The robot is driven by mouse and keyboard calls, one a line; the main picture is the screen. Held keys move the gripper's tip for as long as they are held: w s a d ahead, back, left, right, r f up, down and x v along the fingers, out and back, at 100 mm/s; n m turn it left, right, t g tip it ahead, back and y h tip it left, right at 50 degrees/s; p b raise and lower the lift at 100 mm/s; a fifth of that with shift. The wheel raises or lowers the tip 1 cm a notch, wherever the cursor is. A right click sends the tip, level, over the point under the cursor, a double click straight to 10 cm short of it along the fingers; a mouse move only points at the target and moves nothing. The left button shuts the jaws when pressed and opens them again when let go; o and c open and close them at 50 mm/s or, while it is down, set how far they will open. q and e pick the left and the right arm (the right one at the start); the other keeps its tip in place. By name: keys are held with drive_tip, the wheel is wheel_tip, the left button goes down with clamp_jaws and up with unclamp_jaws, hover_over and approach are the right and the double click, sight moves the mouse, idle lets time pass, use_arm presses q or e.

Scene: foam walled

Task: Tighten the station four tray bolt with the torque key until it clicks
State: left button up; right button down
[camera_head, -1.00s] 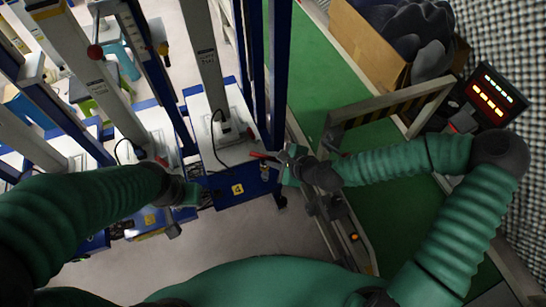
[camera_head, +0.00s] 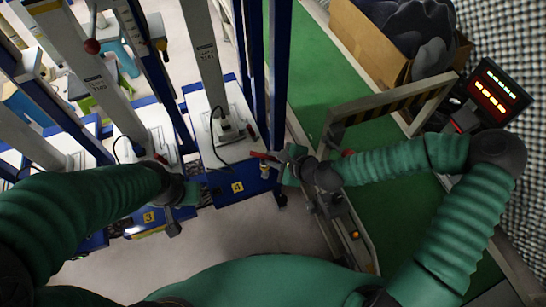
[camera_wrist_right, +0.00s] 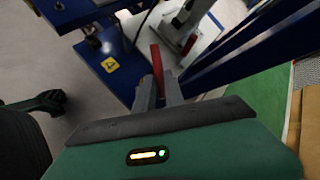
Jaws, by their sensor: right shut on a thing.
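The station four tray (camera_head: 230,196) is a blue tray with a yellow 4 label, at the centre of the head view. It also shows in the right wrist view, with its label (camera_wrist_right: 110,65). My right gripper (camera_head: 280,160) is over the tray's right end, shut on the red torque key (camera_head: 262,155). In the right wrist view the key (camera_wrist_right: 156,62) stands out between the two fingers. A small brass-coloured piece, perhaps the tray bolt (camera_head: 265,171), lies just below the key; contact between them cannot be told. My left gripper (camera_head: 200,193) is by the tray's left edge, its fingers unclear.
Grey and blue uprights (camera_head: 208,55) rise behind the trays. A lit red display (camera_head: 495,92) and a cardboard box (camera_head: 365,40) stand at upper right. Grey floor is clear in front.

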drive_tip(key=shift+f, duration=0.2)
drive_tip(key=shift+s+a+m+t+h, duration=0.2)
drive_tip(key=shift+m+t+h, duration=0.2)
drive_tip(key=shift+m+h, duration=0.35)
drive_tip(key=shift+s+a+m+t+h, duration=0.2)
drive_tip(key=shift+m+t+h, duration=0.3)
drive_tip(key=shift+m, duration=0.45)
drive_tip(key=shift+p, duration=0.4)
